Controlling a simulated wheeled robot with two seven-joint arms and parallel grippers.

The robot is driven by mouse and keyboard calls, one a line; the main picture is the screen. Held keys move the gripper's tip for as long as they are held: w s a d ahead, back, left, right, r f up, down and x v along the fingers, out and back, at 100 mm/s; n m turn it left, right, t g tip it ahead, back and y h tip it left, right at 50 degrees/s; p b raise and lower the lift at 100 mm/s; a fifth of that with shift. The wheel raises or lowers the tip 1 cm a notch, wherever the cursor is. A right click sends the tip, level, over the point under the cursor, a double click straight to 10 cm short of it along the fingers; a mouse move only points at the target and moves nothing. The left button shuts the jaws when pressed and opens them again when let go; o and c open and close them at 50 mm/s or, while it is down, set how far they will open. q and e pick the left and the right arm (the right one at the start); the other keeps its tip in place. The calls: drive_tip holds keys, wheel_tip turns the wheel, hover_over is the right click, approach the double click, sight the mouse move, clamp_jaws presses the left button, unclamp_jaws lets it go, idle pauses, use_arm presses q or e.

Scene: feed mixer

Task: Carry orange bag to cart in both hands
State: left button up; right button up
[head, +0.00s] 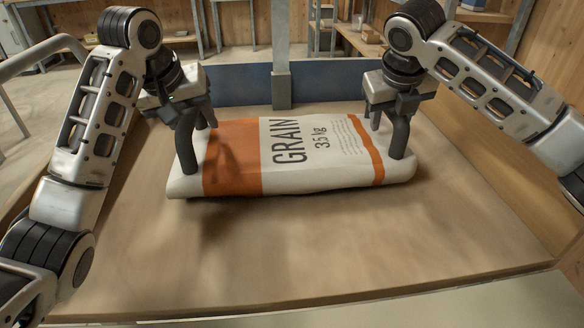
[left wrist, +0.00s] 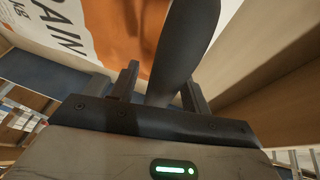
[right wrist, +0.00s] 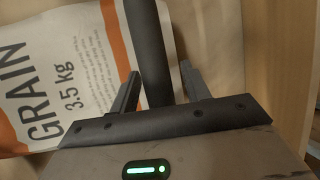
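The orange and white grain bag (head: 335,150) lies flat, its print facing up, above a wooden tabletop (head: 330,270). A shadow runs under its front edge; I cannot tell whether it touches the wood. My left gripper (head: 195,150) points down at the bag's left end, its long dark finger against the top. My right gripper (head: 392,145) does the same at the right end. The bag also shows in the left wrist view (left wrist: 115,25) and in the right wrist view (right wrist: 65,75). One dark finger hides the grip in each wrist view. No cart is clearly recognizable.
A blue panel (head: 340,88) and a grey metal post (head: 282,88) stand just behind the tabletop. A wooden side wall (head: 480,145) borders it on the right. The front of the tabletop is clear. Shelves (head: 350,35) stand further back.

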use_arm(q)
wheel_tip(320, 180, up, 10)
drive_tip(key=shift+f, duration=0.1)
use_arm(e)
drive_tip(key=v, duration=1.2)
idle(0.4)
